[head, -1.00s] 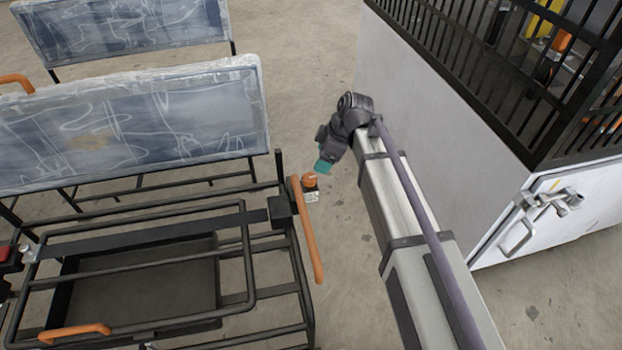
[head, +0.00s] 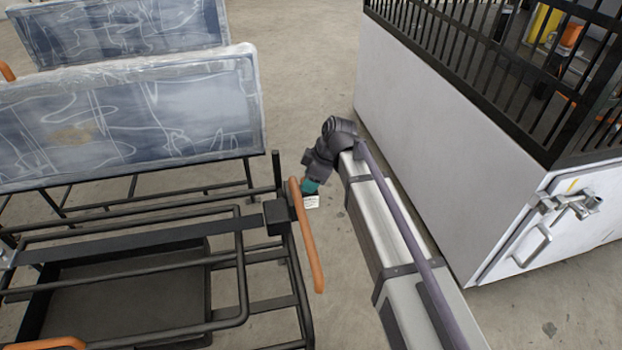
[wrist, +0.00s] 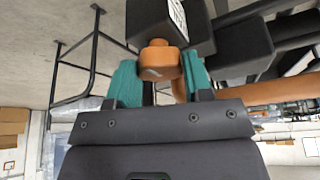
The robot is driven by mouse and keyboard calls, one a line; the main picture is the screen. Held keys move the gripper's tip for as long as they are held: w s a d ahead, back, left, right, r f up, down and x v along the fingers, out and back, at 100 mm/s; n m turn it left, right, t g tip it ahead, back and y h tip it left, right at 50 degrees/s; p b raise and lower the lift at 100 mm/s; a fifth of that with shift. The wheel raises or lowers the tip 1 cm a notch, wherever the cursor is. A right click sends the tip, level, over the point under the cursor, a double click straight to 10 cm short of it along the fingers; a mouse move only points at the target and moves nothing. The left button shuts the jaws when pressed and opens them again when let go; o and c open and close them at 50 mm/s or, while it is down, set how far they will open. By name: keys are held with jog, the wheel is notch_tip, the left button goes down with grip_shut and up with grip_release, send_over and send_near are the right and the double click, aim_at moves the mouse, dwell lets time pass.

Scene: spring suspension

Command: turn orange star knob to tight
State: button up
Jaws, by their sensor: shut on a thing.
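The orange star knob (wrist: 158,62) shows in the wrist view, set against a black block (wrist: 150,22) with a white label. My gripper (wrist: 161,74) has its teal fingers on both sides of the knob and is shut on it. A pale line marks the knob's face; I cannot tell how tight it is. In the head view my gripper (head: 311,187) is at the seat frame's right side, just above the white label (head: 311,202). It hides the knob there.
An orange armrest bar (head: 306,235) stands close beside my gripper on the black seat frame (head: 240,265). Plastic-wrapped seat backs (head: 130,110) are at the left. A grey cabinet (head: 440,130) with a black grille stands at the right. Bare floor lies between.

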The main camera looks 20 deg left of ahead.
jog(key=c, duration=0.3)
jog(key=shift+s+m+t, duration=0.2)
jog(key=shift+m+t, duration=0.2)
jog(key=shift+m, duration=0.6)
jog(key=shift+c, duration=0.2)
jog(key=m+t, duration=0.1)
jog(key=m, duration=0.1)
jog(key=shift+m, duration=0.3)
jog(key=o, duration=0.9)
jog(key=shift+w, duration=0.1)
